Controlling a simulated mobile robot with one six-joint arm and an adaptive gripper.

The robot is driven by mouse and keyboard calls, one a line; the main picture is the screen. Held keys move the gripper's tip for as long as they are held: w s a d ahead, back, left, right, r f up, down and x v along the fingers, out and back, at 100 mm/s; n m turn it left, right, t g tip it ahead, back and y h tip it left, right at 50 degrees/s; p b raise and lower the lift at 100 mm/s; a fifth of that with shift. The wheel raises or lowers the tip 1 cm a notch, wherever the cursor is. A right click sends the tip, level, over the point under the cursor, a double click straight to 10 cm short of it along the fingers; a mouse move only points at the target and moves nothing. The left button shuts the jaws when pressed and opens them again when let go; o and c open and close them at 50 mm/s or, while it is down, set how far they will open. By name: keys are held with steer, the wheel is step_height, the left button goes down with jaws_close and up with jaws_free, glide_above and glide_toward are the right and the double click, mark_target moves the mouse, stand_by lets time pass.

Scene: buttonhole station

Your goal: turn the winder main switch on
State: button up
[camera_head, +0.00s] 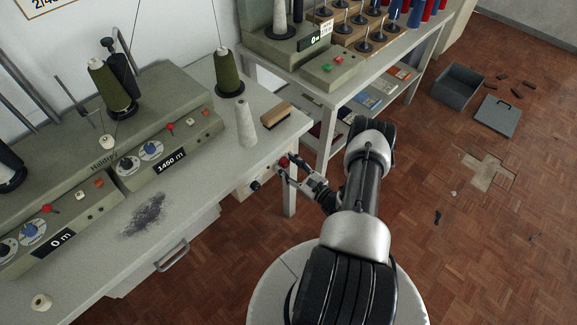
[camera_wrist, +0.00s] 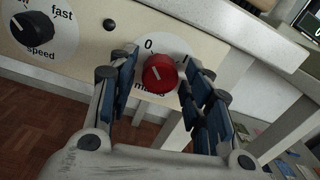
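The main switch is a red round knob (camera_wrist: 160,73) on a cream panel (camera_wrist: 95,62) at the table's front edge. It has "0" above it, a second mark to the upper right and a partly hidden label below. Its white pointer line appears to lean towards the "0". In the head view the red knob (camera_head: 284,161) shows small by the table's right end. My gripper (camera_head: 290,170) is at the panel, open. In the wrist view its blue-padded fingers stand left and right of the knob, with visible gaps; I see no contact.
A black speed knob (camera_wrist: 31,30) sits left on the same panel. On the winder table (camera_head: 190,197) stand a pale cone (camera_head: 246,124), a green cone (camera_head: 229,75) and a brush (camera_head: 276,115). A second table's leg (camera_head: 326,140) is close right of my gripper.

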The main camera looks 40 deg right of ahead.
steer(key=c, duration=0.8)
steer(key=shift+c, duration=0.2)
steer(key=shift+m, duration=0.5)
steer(key=m, duration=0.3)
steer(key=shift+m, duration=0.4)
steer(key=m, duration=0.8)
steer(key=shift+m, duration=0.4)
steer(key=m, duration=0.4)
